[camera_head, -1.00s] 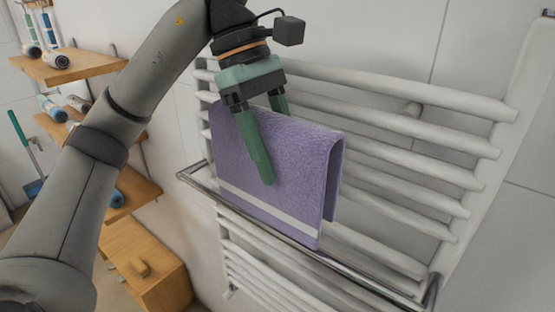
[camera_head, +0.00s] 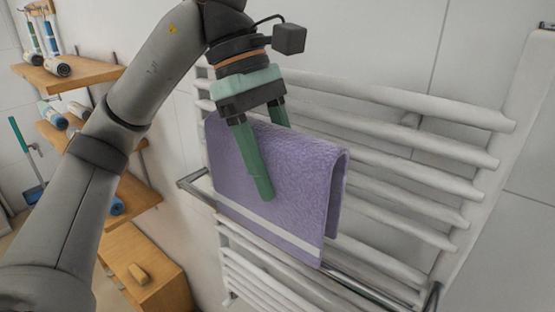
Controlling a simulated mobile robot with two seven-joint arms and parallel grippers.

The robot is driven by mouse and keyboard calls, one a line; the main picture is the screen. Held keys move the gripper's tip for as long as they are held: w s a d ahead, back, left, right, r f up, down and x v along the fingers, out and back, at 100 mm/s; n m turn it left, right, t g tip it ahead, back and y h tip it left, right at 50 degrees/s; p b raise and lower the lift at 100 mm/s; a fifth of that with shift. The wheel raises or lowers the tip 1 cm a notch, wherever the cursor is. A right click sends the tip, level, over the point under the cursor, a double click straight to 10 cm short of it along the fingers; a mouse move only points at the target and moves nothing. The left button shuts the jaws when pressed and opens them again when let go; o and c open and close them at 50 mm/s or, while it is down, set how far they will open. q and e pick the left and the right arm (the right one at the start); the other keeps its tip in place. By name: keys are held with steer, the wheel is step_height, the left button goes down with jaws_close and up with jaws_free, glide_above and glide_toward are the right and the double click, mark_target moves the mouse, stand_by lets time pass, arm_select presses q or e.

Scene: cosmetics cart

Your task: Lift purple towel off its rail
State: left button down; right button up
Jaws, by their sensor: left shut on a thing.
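The purple towel (camera_head: 300,170) hangs folded over a bar of the white towel rail (camera_head: 400,135), with a pale stripe near its lower edge. My left gripper (camera_head: 268,150) reaches down from above with its green fingers straddling the towel. One finger lies in front of the towel and the other goes behind its top fold. The gripper is shut on the towel. The bar under the fold is hidden by the cloth. My right gripper is not in view.
A chrome bar (camera_head: 370,288) runs in front of the rail, close to the towel's lower part. Free wall lies above the rail.

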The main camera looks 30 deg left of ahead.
mark_target(274, 209)
arm_select(q)
steer(key=shift+s+d+b, duration=0.15)
steer(key=shift+s+d, duration=0.55)
steer(key=shift+s, duration=0.45)
steer(key=shift+s+d+b, duration=0.1)
steer(key=shift+s+d, duration=0.6)
steer(key=shift+s, duration=0.4)
steer(key=shift+s+d+b, duration=0.15)
steer(key=shift+s+d, duration=0.55)
steer(key=shift+s, duration=0.45)
